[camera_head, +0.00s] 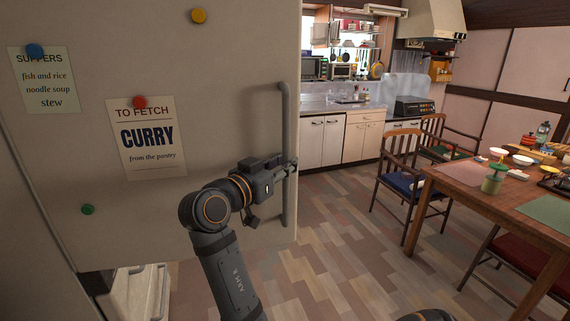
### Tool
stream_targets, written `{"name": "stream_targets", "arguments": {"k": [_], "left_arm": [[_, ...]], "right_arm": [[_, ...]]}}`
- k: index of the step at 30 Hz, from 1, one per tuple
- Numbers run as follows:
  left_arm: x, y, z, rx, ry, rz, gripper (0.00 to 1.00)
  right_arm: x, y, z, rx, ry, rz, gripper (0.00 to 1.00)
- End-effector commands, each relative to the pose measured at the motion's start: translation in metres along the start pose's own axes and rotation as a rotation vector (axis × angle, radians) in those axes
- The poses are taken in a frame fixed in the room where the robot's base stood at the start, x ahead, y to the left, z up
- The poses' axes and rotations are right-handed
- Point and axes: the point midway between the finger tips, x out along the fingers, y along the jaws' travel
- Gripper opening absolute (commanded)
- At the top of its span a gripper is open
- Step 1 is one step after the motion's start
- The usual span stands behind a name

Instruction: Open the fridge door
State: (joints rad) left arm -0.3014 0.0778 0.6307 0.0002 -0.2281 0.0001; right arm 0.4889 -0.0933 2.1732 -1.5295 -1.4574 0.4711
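The fridge door (215,85) is a large beige panel filling the left of the head view, with notes and round magnets on it. It stands out from the fridge body, with floor showing below its right side. Its grey vertical handle (286,110) runs along the right edge. The fingertips are small and partly hidden. The white lower front of the fridge (135,290) shows under the door.
Open wooden floor (330,240) lies to the right of the door. A wooden table (480,195) with dishes and several chairs, one with a blue seat (405,186), stands at the right. White kitchen cabinets (322,142) line the back.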

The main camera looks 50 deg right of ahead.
Motion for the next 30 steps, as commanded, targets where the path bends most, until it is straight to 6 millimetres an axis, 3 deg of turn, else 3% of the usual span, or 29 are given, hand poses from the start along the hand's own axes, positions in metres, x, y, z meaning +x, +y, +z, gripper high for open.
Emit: {"name": "stream_targets", "arguments": {"k": [8,21,30], "left_arm": [[0.000,-0.004,0.002,0.002,-0.002,-0.005,0.40],[0.000,-0.002,0.001,0.001,-0.001,-0.003,0.40],[0.000,-0.002,0.000,0.001,0.000,-0.002,0.40]], "right_arm": [[0.000,0.001,-0.005,0.002,0.001,0.002,0.25],[0.000,0.000,-0.089,0.004,0.001,0.000,0.25],[0.000,0.000,-0.100,0.001,0.000,0.000,0.25]]}}
